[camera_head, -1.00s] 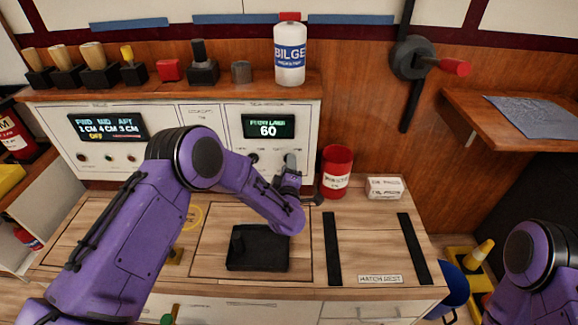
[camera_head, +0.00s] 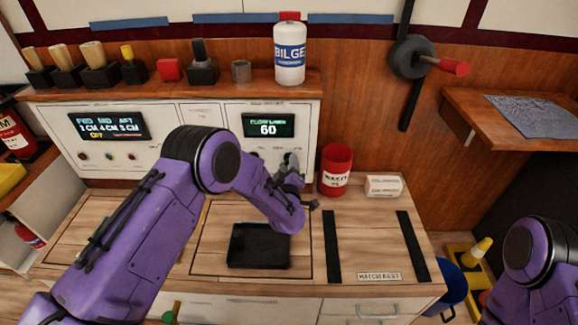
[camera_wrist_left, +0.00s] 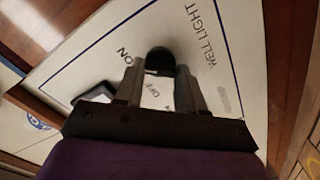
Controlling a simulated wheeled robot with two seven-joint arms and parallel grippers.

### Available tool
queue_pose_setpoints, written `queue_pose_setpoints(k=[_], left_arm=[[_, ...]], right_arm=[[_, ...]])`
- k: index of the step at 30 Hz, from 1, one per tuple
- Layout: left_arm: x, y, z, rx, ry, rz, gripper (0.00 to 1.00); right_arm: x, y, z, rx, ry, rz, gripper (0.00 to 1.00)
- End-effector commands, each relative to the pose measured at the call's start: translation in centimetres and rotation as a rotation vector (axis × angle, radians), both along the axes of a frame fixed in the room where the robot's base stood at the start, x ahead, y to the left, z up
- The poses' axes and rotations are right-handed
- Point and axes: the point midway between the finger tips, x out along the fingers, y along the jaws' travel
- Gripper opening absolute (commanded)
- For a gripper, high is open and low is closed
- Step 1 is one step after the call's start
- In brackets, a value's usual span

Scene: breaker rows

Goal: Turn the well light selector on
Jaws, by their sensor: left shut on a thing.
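The well light selector is a dark knob (camera_wrist_left: 160,60) on a white panel in the left wrist view, with a WELL LIGHT label (camera_wrist_left: 201,35) printed beside it. An ON mark (camera_wrist_left: 122,55) is at its left, and an OFF mark (camera_wrist_left: 152,87) shows between my fingers. My left gripper (camera_wrist_left: 161,72) is shut on the knob, a finger on each side. In the head view my left gripper (camera_head: 290,172) is at the lower right of the panel (camera_head: 222,145), and my wrist hides the knob. Which mark the knob points to, I cannot tell. My right gripper is out of view.
A red waste cup (camera_head: 335,170) stands just right of my left gripper, with a white box (camera_head: 384,186) beyond it. A black tray (camera_head: 259,246) lies on the counter below my forearm. A shelf (camera_head: 170,91) with a bilge bottle (camera_head: 289,53) is above the panel.

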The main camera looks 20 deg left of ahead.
Motion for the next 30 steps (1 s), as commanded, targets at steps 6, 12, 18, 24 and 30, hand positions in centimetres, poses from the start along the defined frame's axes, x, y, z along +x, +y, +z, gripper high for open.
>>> queue_pose_setpoints(k=[6, 12, 18, 24, 30], left_arm=[[-0.1, -0.1, -0.2, 0.003, 0.006, -0.002, 0.52], [-0.1, 0.0, -0.1, 0.001, 0.003, -0.002, 0.64], [-0.6, -0.3, 0.0, 0.001, 0.004, -0.004, 0.64], [-4.8, -1.5, 0.0, 0.002, 0.006, -0.006, 0.64], [-8.8, -2.7, 0.0, 0.003, 0.004, -0.005, 0.64]], right_arm=[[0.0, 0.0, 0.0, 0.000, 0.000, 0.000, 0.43], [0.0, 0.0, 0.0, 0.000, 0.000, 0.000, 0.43], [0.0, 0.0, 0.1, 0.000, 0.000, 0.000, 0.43], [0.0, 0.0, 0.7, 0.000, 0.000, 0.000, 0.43], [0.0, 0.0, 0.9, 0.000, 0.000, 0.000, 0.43]])
